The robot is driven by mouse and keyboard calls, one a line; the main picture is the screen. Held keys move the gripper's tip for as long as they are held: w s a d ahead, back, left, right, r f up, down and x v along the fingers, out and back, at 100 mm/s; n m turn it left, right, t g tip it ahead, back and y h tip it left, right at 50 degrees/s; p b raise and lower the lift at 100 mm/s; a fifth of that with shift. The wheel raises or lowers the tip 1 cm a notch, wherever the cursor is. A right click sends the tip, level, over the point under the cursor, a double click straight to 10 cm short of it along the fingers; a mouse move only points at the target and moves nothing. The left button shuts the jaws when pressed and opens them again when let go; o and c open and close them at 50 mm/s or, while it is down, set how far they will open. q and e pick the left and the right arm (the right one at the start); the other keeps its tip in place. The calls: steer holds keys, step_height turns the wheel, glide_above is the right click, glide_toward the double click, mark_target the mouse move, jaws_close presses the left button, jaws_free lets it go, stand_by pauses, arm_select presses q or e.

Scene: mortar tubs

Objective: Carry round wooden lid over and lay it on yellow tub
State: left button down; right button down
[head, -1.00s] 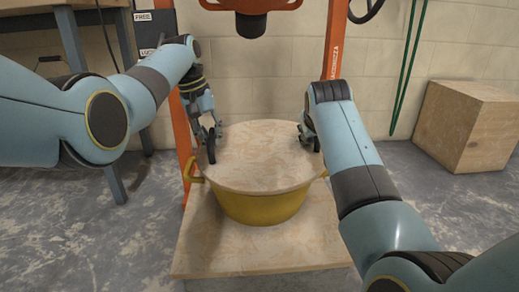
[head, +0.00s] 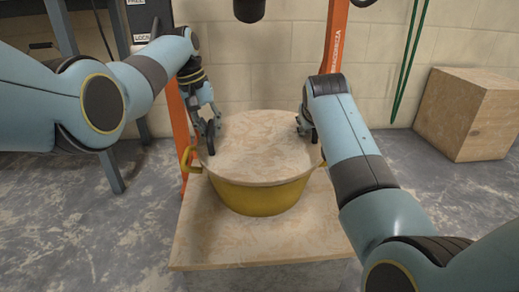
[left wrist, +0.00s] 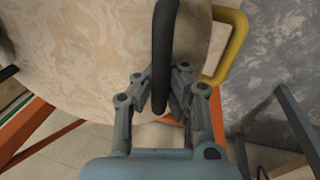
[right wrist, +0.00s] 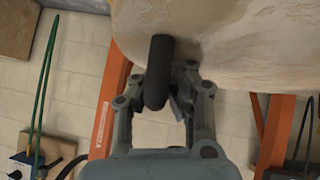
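The round wooden lid (head: 262,150) is level over the yellow tub (head: 260,198) and covers its mouth. I cannot tell whether it rests fully on the rim. The tub's left handle (head: 187,160) sticks out beside the lid.
The tub stands on a wooden platform (head: 200,240), with free platform in front. An orange frame (head: 337,40) rises behind it. A wooden box (head: 467,113) stands at the right by the block wall. A workbench leg (head: 110,172) stands at the left.

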arm_select(q)
steer(key=shift+a+f, duration=0.35)
steer(key=shift+f, duration=0.5)
arm_select(e)
steer(key=shift+d+f, duration=0.25)
steer(key=shift+f, duration=0.4)
arm_select(q)
steer(key=c, duration=1.5)
jaws_free()
steer(key=shift+d, duration=0.1)
arm_select(e)
steer(key=c, duration=1.4)
jaws_free()
steer(key=shift+a, duration=0.1)
steer(key=shift+c, duration=0.2)
arm_select(q)
steer(key=shift+d+r, duration=0.1)
arm_select(e)
steer(key=shift+o, duration=0.4)
steer(key=shift+a, duration=0.1)
step_height(320, 180, up, 10)
steer(key=shift+f, duration=0.1)
arm_select(q)
steer(key=v, duration=1.2)
